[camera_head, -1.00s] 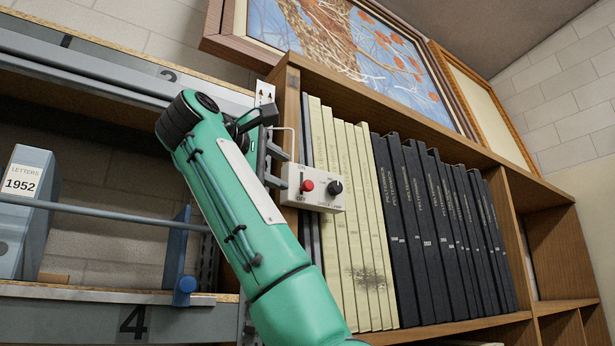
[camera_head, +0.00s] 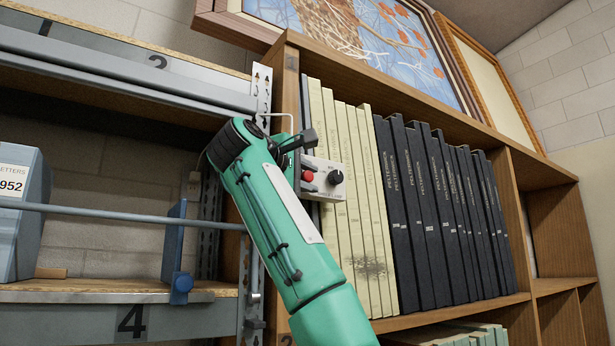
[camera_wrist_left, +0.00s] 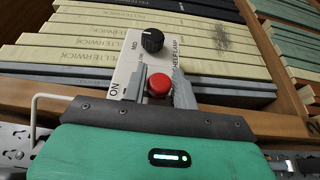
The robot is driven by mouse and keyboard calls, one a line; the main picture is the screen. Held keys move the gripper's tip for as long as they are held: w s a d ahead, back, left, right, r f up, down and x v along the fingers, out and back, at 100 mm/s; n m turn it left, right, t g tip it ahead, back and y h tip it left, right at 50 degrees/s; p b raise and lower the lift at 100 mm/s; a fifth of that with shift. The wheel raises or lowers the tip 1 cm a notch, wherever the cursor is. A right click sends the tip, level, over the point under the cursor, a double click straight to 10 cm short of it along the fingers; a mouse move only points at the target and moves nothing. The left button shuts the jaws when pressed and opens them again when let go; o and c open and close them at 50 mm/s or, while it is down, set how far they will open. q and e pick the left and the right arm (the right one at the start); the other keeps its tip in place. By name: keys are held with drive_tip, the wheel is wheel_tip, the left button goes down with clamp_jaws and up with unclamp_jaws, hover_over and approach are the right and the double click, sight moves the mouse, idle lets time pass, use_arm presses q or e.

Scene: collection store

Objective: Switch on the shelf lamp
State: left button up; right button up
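A pale switch box (camera_head: 328,192) is on the left upright of the wooden bookcase. It bears a red knob (camera_head: 307,177) beside ON and OFF marks, and a black dial (camera_head: 335,177). In the left wrist view the box (camera_wrist_left: 128,68) reads SHELF LAMP, with the red knob (camera_wrist_left: 158,85) below the black dial (camera_wrist_left: 152,40). My left gripper (camera_head: 304,163) is at the box. Its fingers (camera_wrist_left: 161,88) stand apart, one on each side of the red knob; I cannot tell whether they touch it. The OFF mark is hidden now. No lamp shows. My right gripper is not in view.
Cream volumes (camera_head: 350,190) and black volumes (camera_head: 425,210) fill the shelf right of the box. A thin wire bracket (camera_head: 279,115) sticks out above my gripper. A metal rack (camera_head: 90,297) with a blue bookend (camera_head: 175,245) and a grey file box (camera_head: 18,225) stands left.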

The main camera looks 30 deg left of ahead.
use_arm(q)
drive_tip(key=c, duration=0.3)
clamp_jaws()
drive_tip(key=shift+r+p, duration=0.95)
drive_tip(key=shift+r, duration=0.8)
drive_tip(key=shift+s, duration=0.15)
drive_tip(key=o, duration=0.7)
unclamp_jaws()
drive_tip(key=shift+f, duration=0.1)
